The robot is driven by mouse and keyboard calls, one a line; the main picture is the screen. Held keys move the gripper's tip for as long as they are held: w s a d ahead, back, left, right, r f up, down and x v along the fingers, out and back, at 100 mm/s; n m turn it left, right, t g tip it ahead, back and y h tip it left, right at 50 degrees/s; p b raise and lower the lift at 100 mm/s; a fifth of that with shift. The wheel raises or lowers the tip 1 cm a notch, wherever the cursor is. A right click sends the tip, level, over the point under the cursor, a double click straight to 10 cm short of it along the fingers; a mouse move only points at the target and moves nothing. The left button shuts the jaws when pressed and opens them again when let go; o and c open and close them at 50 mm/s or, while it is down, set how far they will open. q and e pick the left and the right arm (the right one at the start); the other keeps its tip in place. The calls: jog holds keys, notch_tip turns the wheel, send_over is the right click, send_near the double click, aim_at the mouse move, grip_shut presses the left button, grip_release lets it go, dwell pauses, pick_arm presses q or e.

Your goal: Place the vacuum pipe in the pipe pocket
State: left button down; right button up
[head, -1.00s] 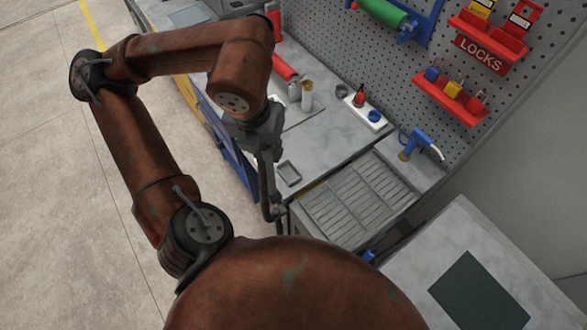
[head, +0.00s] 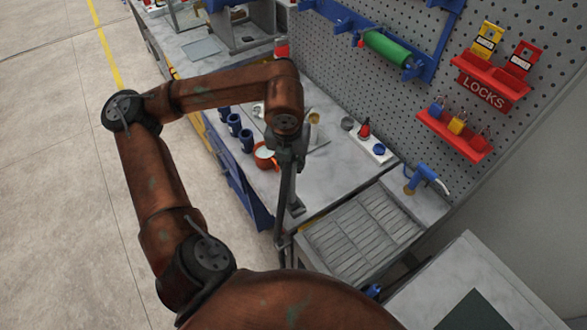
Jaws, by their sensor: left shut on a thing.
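The vacuum pipe (head: 285,195) looks like a long, thin, dark grey tube. It hangs nearly upright below my left gripper (head: 290,158), in front of the workbench. My left gripper is shut on its upper end; the fingers are small and dark here. The pipe's lower end shows near the front left corner of the slatted grey tray. A blue pocket-like panel (head: 244,190) is on the bench's front side, left of the pipe. I cannot tell for sure whether it is the pipe pocket. My right gripper is not in view.
Blue cups (head: 234,125) and an orange-and-white pot (head: 265,156) stand near the bench's front edge, left of the pipe. The slatted tray (head: 362,235) lies to its right. A pegboard (head: 400,105) rises behind. Open floor lies left.

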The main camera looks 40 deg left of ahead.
pick_arm(q)
jog(key=shift+w+f, duration=0.35)
jog(key=shift+f, duration=0.05)
jog(key=x, duration=0.3)
jog(key=shift+w+a+f+p, duration=0.15)
jog(key=shift+w+f+p, duration=0.1)
jog(key=shift+f+p, duration=0.1)
jog(key=shift+f, duration=0.4)
jog(key=shift+f, duration=0.1)
jog(key=c, duration=1.6)
grip_release()
jog(key=v, duration=1.2)
